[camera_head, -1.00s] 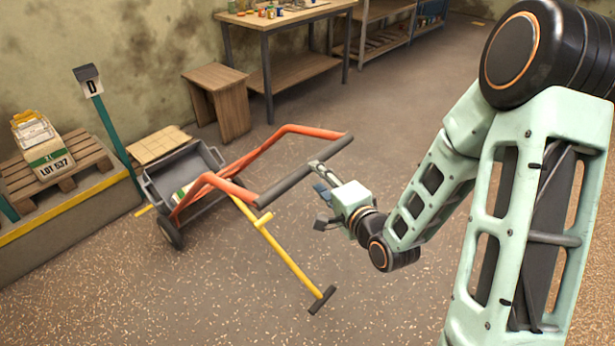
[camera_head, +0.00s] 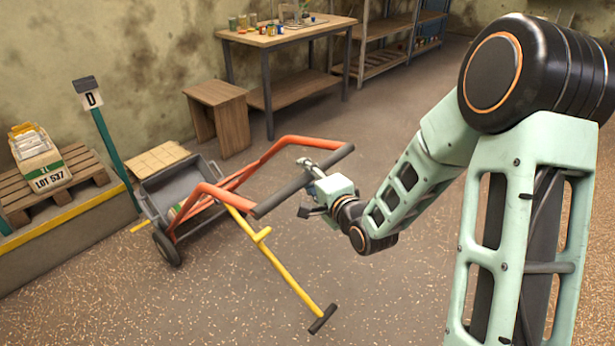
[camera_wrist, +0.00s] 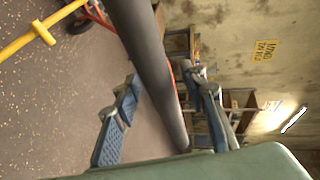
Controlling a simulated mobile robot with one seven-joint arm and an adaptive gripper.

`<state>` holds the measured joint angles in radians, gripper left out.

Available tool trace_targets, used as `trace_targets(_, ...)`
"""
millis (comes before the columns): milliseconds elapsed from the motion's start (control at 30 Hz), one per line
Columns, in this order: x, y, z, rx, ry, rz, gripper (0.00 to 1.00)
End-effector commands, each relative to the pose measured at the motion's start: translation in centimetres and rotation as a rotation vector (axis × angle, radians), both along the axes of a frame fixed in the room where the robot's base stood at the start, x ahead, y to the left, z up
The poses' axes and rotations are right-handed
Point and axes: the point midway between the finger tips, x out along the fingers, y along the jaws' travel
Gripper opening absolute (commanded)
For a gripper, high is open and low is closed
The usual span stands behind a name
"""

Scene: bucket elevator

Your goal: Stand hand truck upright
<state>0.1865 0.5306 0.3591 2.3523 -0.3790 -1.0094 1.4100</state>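The hand truck has a grey tray (camera_head: 180,181) at its lower end, an orange tube frame (camera_head: 240,164) and a grey handle bar (camera_head: 303,181). It leans back, with the handle end raised toward me. A yellow strut (camera_head: 277,262) with a black end bar slopes from the frame down to the floor. In the wrist view, the bar (camera_wrist: 150,70) runs between the two spread fingers of my gripper (camera_wrist: 162,85). Gaps show beside the bar; contact cannot be told.
A wooden stool (camera_head: 217,115) and workbench (camera_head: 285,35) stand behind.

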Motion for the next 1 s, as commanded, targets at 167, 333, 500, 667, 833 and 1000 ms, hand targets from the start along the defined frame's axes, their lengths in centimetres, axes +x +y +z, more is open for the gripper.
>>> trace_targets(167,0.0,0.0,0.0,0.000,0.000,0.000,0.23)
trace_targets(333,0.0,0.0,0.0,0.000,0.000,0.000,0.05)
trace_targets(500,0.0,0.0,0.0,0.000,0.000,0.000,0.00)
trace_targets(667,0.0,0.0,0.1,0.000,0.000,0.000,0.00)
trace_targets(833,0.4,0.6,1.1,-0.007,0.002,0.002,0.00)
trace_targets(1000,1.7,2.4,3.8,-0.026,0.012,0.005,0.00)
